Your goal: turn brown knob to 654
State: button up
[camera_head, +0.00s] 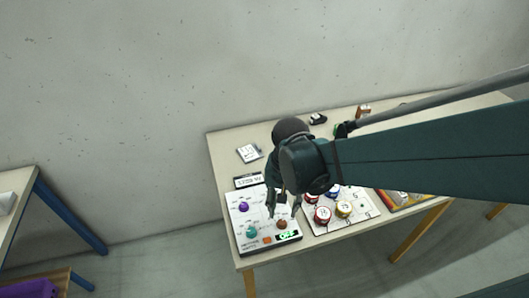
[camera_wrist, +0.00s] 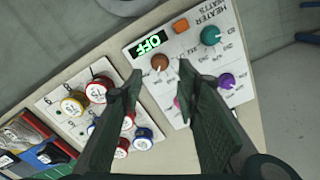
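The brown knob (camera_wrist: 160,62) sits on a white heater panel (camera_wrist: 240,92), beside a green lit display (camera_wrist: 152,42) that reads OFF. In the head view the brown knob (camera_head: 282,224) is near the panel's front right, with the panel (camera_head: 236,218) on the table's left end. My gripper (camera_wrist: 158,72) is open, with its two dark fingers apart and nothing between them. Its fingertips are close to the brown knob, which shows between and just beyond them in the wrist view. I cannot tell whether they touch it. The panel's small print is too blurred to read fully.
The panel also has a teal knob (camera_wrist: 210,36), a purple knob (camera_wrist: 226,81), a pink knob (camera_wrist: 177,102) partly behind a finger, and an orange button (camera_wrist: 181,25). A board with several red, yellow and blue round pieces (camera_head: 344,208) lies to the right. A wall stands behind the table (camera_head: 228,150).

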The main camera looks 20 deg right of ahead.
jog(key=shift+r, duration=2.55)
jog(key=shift+r, duration=0.1)
notch_tip(320, 180, up, 11)
jog(key=d+n+t, duration=0.1)
jog(key=n+t, duration=0.5)
jog(key=t, duration=0.1)
jog(key=shift+s, duration=0.35)
jog(key=shift+w, duration=0.1)
dwell(2.3)
